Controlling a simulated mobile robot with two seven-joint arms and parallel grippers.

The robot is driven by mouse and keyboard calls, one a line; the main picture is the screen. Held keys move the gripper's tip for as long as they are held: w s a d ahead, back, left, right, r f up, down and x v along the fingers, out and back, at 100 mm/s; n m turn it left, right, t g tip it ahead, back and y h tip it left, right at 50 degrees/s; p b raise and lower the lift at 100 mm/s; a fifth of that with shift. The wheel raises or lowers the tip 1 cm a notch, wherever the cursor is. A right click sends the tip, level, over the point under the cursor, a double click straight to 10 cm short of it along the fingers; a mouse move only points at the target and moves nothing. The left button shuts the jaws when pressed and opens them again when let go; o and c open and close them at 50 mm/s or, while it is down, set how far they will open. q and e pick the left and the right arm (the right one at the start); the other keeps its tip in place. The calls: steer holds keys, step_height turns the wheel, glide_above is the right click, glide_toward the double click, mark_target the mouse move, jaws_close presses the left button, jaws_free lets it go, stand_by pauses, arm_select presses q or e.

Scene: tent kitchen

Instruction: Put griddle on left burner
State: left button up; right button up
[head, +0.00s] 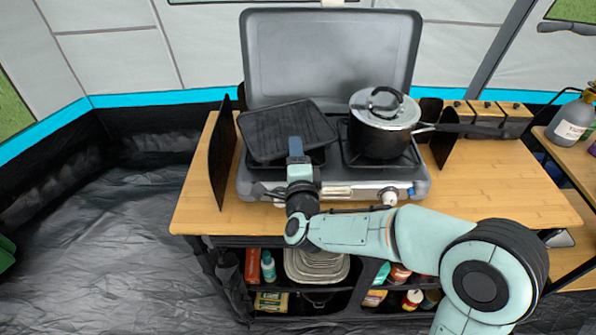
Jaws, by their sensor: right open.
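The black square griddle (283,127) lies over the left burner of the camping stove (424,185), turned at an angle to it. The left burner (262,172) is mostly hidden, with part of its dark area showing under the griddle's front edge. I cannot tell whether the griddle rests flat on it. My right gripper (296,150) is open at the griddle's front edge and covers part of it. Whether its fingers touch the griddle is unclear. My left gripper is out of view.
A lidded pot (381,140) stands on the right burner, its long handle pointing right. The stove's lid (332,55) stands open behind. A dark wind panel (222,150) stands left of the stove. The wooden table (510,190) is clear at right.

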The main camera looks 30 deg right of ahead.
steer(key=v, duration=0.7)
stand_by(0.4)
